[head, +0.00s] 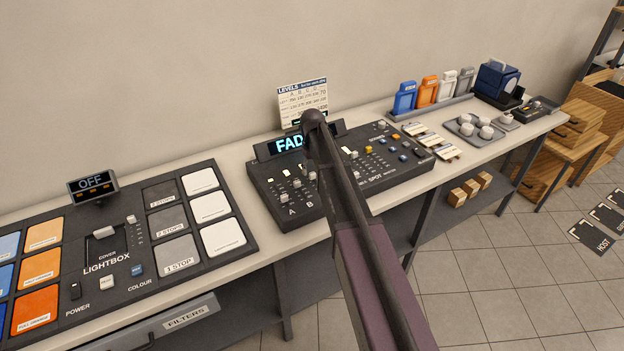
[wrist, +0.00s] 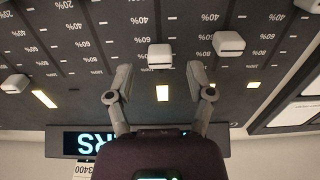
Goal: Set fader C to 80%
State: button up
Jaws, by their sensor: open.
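The fader panel (head: 297,202) is dark with white fader caps and percentage marks; letters A and B show at its front. In the wrist view, upside down, one white cap (wrist: 160,56) lies between the fingertips of my open gripper (wrist: 159,74), with clearance on both sides. Its place fits fader C, counting from A, but its letter is not visible there. A neighbouring cap (wrist: 228,43) is right of the gripper. In the head view my arm hides the gripper and part of the panel.
A lit FADERS screen (wrist: 85,143) stands behind the panel. A levels card (head: 303,101) is on the wall side. A lightbox panel (head: 125,240) is at left; a SPOT panel (head: 385,157) adjoins at right. Other caps (wrist: 15,84) stand near the gripper.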

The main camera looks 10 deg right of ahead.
aim_at(312, 176)
jog(key=shift+f+b, duration=1)
jog(key=shift+f, duration=0.3)
jog(key=shift+c, duration=0.2)
